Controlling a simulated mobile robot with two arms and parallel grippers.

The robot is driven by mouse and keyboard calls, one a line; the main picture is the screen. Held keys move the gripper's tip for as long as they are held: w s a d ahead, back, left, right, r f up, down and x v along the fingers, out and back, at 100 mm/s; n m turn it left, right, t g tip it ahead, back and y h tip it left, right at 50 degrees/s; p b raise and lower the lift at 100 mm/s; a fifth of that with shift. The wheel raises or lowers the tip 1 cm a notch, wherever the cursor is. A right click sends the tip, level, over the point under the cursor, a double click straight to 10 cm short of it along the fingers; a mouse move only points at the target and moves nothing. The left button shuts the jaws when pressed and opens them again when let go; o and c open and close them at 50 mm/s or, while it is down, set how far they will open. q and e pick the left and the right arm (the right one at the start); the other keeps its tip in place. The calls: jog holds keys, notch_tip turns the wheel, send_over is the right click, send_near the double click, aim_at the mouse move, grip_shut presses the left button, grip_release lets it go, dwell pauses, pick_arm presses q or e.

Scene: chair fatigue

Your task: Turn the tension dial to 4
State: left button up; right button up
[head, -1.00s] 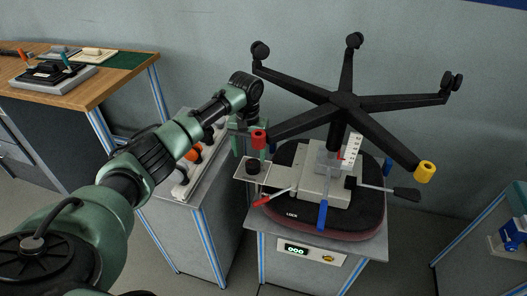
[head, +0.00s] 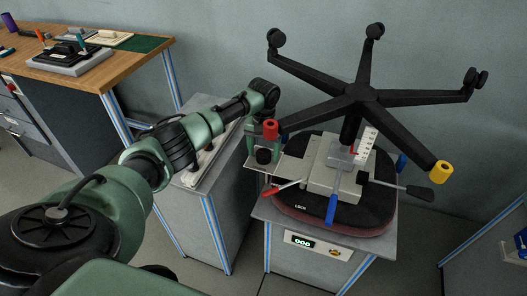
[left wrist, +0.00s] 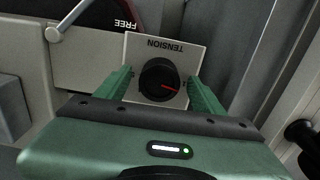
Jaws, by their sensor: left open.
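The tension dial (left wrist: 158,80) is a round black knob with a red pointer line, on a pale plate (left wrist: 134,50) whose word TENSION reads upside down. The pointer aims right and slightly down in the left wrist view; no numbers are legible. My left gripper (left wrist: 161,88) is open, with one green finger on each side of the dial and visible gaps between. In the head view the dial (head: 264,156) shows beside my left gripper (head: 262,148), partly behind the red-capped chair leg. My right gripper is not in view.
The upside-down chair base (head: 360,94) spreads its legs over the seat; its red-capped leg end (head: 270,130) is close to my gripper. A red-tipped lever (head: 272,192), a blue lever (head: 331,209) and a black paddle (head: 420,193) stick out. A counter readout (head: 303,243) is on the stand.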

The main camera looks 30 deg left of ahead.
pick_arm(q)
jog(key=c, duration=1.4)
jog(key=shift+o, duration=0.2)
